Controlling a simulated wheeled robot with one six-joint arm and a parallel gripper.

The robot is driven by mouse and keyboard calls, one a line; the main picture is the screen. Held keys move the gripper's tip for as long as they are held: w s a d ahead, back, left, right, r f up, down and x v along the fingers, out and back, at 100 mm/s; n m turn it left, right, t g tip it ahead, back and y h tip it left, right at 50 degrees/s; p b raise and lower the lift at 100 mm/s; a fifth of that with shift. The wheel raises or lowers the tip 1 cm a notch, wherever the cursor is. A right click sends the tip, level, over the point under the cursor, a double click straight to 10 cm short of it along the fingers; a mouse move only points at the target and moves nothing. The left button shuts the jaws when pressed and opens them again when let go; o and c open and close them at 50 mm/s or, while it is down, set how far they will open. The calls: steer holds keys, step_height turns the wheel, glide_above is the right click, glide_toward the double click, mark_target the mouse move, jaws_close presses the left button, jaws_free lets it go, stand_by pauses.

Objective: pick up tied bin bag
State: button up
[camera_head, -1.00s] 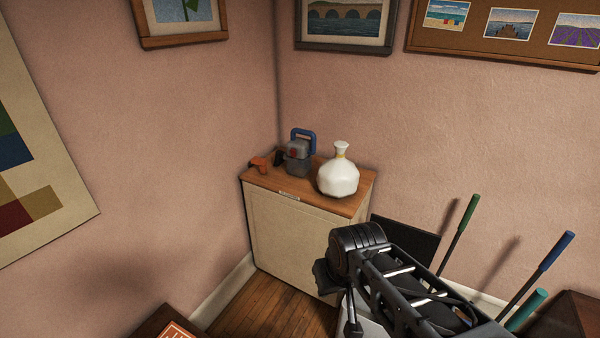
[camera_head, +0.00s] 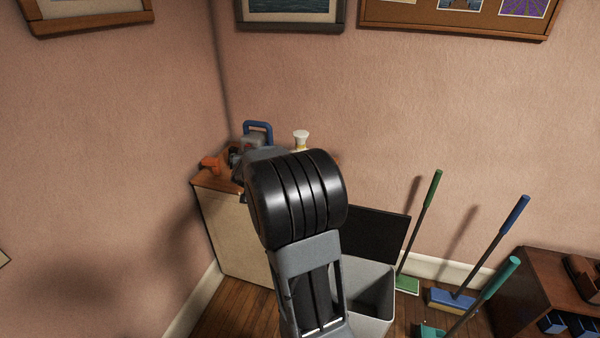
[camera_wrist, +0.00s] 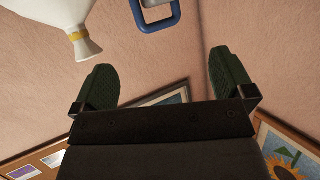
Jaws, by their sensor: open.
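The tied bin bag is white with a yellow tie at its neck (camera_head: 301,139). It stands on the wooden-topped cabinet, and my arm hides most of it in the head view. In the wrist view, which looks upside down, the bag (camera_wrist: 48,14) is at the top left, partly cut off by the edge. My gripper (camera_wrist: 162,62) shows there with its two dark green padded fingers spread wide and nothing between them. The bag is outside the fingers, beyond the left one, and apart from it. In the head view my gripper is largely hidden behind my wrist.
On the cabinet (camera_head: 225,235) are a grey item with a blue handle (camera_head: 258,128) and an orange item (camera_head: 211,163). A grey bin (camera_head: 370,290) with a raised black lid (camera_head: 375,234), several long-handled tools and a dark wooden unit (camera_head: 530,275) stand to the right.

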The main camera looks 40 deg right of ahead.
mark_target(299, 148)
steer(key=d+f+m+g+h, duration=0.1)
steer(key=d+h, duration=0.1)
steer(key=d, duration=0.4)
steer(key=d+f+m+g+h, duration=0.1)
steer(key=d+f+m+h, duration=0.1)
steer(key=d, duration=0.4)
steer(key=d+f+m+g+h, duration=0.1)
steer(key=d+f+g, duration=0.1)
steer(key=d, duration=0.5)
steer(key=shift+w+d+f+h, duration=0.1)
steer(key=shift+w+h, duration=0.15)
steer(key=shift+h, duration=0.15)
steer(key=shift+p+x, duration=0.75)
steer(key=shift+x, duration=2.45)
steer(key=shift+s, duration=0.2)
steer(key=shift+c, duration=0.5)
